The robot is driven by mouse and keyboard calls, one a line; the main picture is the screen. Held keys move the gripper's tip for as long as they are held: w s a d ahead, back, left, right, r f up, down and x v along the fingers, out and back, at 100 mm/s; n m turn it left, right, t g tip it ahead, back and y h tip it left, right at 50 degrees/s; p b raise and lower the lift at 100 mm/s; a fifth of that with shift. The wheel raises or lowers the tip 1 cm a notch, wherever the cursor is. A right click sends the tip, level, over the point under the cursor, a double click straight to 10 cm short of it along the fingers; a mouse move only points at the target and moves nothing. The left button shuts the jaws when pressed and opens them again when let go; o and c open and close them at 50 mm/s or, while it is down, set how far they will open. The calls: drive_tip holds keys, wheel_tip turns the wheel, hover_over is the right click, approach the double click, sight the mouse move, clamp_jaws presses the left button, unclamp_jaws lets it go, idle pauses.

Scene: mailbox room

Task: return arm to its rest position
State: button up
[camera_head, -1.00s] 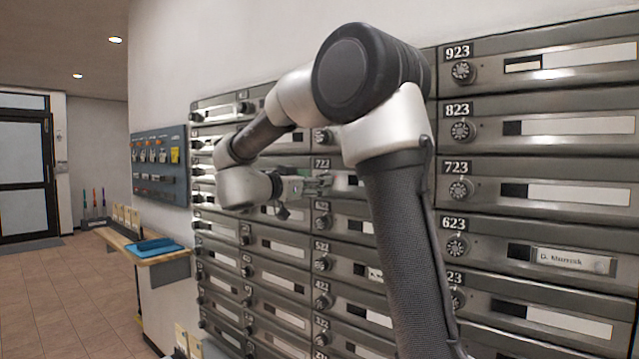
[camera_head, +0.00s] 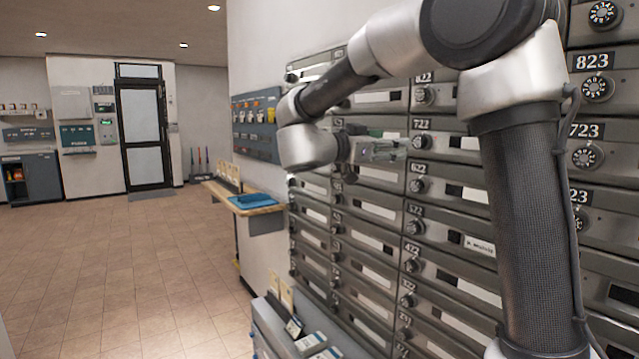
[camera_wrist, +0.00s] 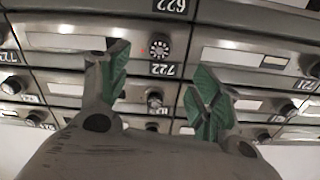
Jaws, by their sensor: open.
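My arm is raised and bent in front of a wall of grey metal mailboxes (camera_head: 458,228) with round dials and number plates. My gripper (camera_head: 392,150) points right, near the boxes around 722 in the head view. In the wrist view my gripper (camera_wrist: 160,92) has its two green-padded fingers spread apart with nothing between them. Behind the fingers, upside down, are mailbox fronts (camera_wrist: 70,41) with plates 622 and 722. I cannot tell the exact gap between the fingertips and the mailbox fronts.
A wooden shelf (camera_head: 222,192) with a blue tray (camera_head: 253,200) juts from the wall left of the mailboxes. A blue-grey panel (camera_head: 256,122) hangs above it. A grey bin with papers (camera_head: 283,335) stands below. Open tiled floor (camera_head: 130,255) stretches left to a dark-framed door (camera_head: 146,130).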

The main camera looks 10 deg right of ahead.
drive_tip(key=w+a+f+n+t+y, duration=0.4)
drive_tip(key=w+a+n+t+y, duration=0.3)
drive_tip(key=w+a+t+y, duration=0.5)
drive_tip(key=s+a+f+n+g+y, duration=0.6)
drive_tip(key=f+n+y, duration=0.1)
drive_tip(key=n+y, duration=0.15)
drive_tip(key=s+d+f+n+g, duration=0.1)
drive_tip(key=s+d+f+g, duration=0.25)
drive_tip(key=s, duration=0.55)
drive_tip(key=s+d+f+n+g, duration=0.1)
drive_tip(key=s+d+f+g, duration=0.25)
drive_tip(key=s, duration=0.65)
drive_tip(key=s+d+m+h, duration=0.1)
drive_tip(key=s+d+h, duration=0.2)
drive_tip(key=s+d, duration=0.9)
drive_tip(key=s, duration=0.3)
drive_tip(key=shift+s+f+g, duration=0.25)
drive_tip(key=shift+s+g, duration=0.05)
